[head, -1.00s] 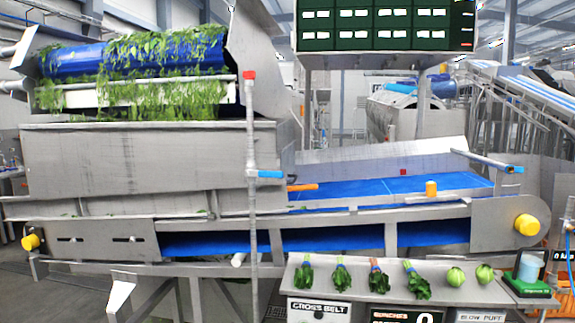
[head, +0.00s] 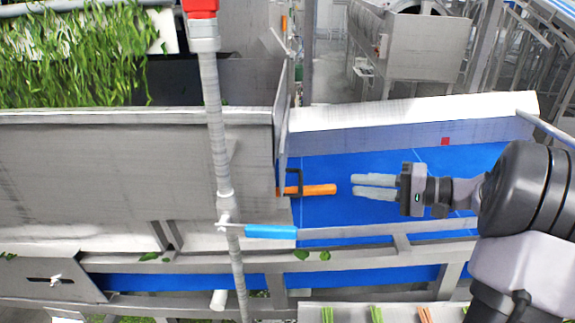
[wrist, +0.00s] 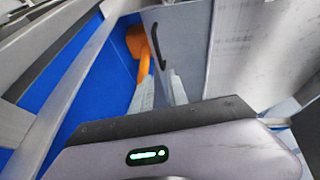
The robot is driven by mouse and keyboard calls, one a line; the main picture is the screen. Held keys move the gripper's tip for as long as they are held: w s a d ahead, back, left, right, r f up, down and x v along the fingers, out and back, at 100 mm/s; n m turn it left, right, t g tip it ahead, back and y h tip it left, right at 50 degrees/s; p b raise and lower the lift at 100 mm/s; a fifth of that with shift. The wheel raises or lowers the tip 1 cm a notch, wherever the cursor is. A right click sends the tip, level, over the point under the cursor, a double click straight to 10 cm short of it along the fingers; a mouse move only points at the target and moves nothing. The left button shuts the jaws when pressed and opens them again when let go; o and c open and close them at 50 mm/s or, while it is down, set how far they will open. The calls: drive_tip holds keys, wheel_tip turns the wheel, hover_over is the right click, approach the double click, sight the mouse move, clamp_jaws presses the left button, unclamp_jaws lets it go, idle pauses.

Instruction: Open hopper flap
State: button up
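The hopper flap (head: 282,125) is a grey metal plate, seen nearly edge-on at the right end of the hopper in the head view. A black handle (head: 297,180) is on it, and an orange lever (head: 315,190) sticks out to the right beside it. The wrist view shows the flap face (wrist: 185,45), black handle (wrist: 155,47) and orange lever (wrist: 138,48). My gripper (head: 354,186) is open and empty, its fingertips just right of the orange lever's end. In the wrist view my gripper (wrist: 161,83) points toward the lever and flap; contact cannot be told.
A blue belt (head: 350,165) runs under my gripper, with a white side wall (head: 420,115) behind it. A vertical grey pipe (head: 212,120) with a red cap and a blue valve lever (head: 268,231) stands in front of the hopper. Greens (head: 70,60) hang at upper left.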

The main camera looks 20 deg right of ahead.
sight(301, 180)
drive_tip(key=x, duration=1.5)
drive_tip(key=shift+s+a+f, duration=0.1)
drive_tip(key=shift+a, duration=0.35)
clamp_jaws()
idle(0.3)
